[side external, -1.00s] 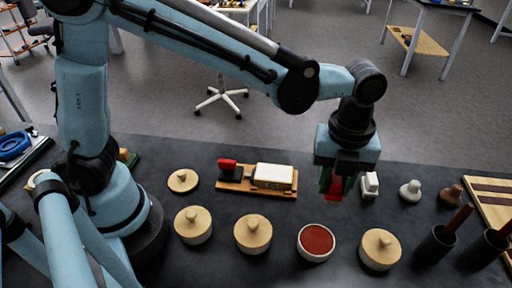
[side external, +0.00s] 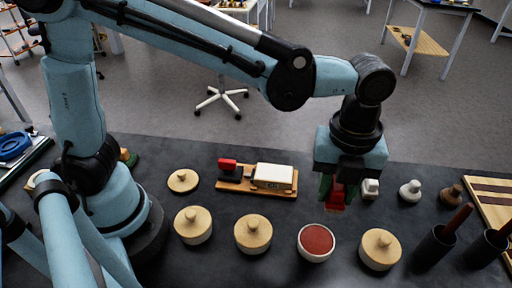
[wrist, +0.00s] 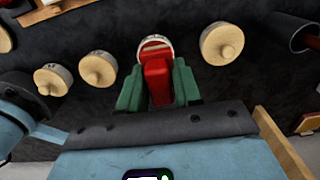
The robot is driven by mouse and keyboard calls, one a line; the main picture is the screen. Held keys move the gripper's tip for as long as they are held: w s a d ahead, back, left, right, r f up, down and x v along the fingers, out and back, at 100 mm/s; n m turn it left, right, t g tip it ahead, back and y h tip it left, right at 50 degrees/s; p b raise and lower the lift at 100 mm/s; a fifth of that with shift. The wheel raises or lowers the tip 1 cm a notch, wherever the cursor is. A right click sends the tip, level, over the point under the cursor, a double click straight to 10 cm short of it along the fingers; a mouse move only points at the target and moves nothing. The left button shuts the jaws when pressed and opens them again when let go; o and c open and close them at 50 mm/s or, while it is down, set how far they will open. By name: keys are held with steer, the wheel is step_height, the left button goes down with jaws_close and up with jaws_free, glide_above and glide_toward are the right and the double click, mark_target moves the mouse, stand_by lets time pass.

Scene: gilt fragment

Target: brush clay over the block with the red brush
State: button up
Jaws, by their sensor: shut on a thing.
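My gripper (side external: 337,192) has green fingers shut on the red brush (side external: 336,197). It holds the brush above the table, behind and slightly right of an open white pot of red clay (side external: 317,240). In the wrist view the red brush (wrist: 158,80) sits between both fingers (wrist: 158,92) and overlaps the near part of the clay pot (wrist: 146,42). The brush tip's contact cannot be told. The cream block (side external: 273,176) lies on a wooden board (side external: 258,192), left of my gripper. A red-and-black piece (side external: 229,168) is at the board's left end.
Lidded pots (side external: 193,225), (side external: 253,234), (side external: 380,249) flank the clay pot. A loose wooden lid (side external: 183,181) lies at left. A white stamp-like piece (side external: 370,188) is close right of my gripper. Dark cups with red handles (side external: 436,245) stand at right.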

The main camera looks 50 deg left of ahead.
mark_target(327, 205)
stand_by(0.3)
steer(key=m, duration=0.1)
steer(key=s+m, duration=0.1)
steer(key=m, duration=0.2)
steer(key=shift+s+d+f, duration=0.25)
steer(key=shift+d+f, duration=0.05)
steer(key=shift+f, duration=0.05)
steer(key=shift+s+d+f+m, duration=0.1)
steer(key=shift+s+f+m, duration=0.15)
steer(key=shift+f+m, duration=0.75)
steer(key=shift+s+d+f+m, duration=0.1)
steer(key=shift+s+f+m, duration=0.1)
steer(key=shift+f+m, duration=0.75)
steer(key=shift+s+f+m, duration=0.25)
steer(key=shift+f+m, duration=0.3)
steer(key=shift+f, duration=0.85)
steer(key=shift+f, duration=0.6)
steer(key=shift+r, duration=0.15)
step_height(327, 205, up, 7)
stand_by(0.4)
steer(key=shift+a, duration=0.1)
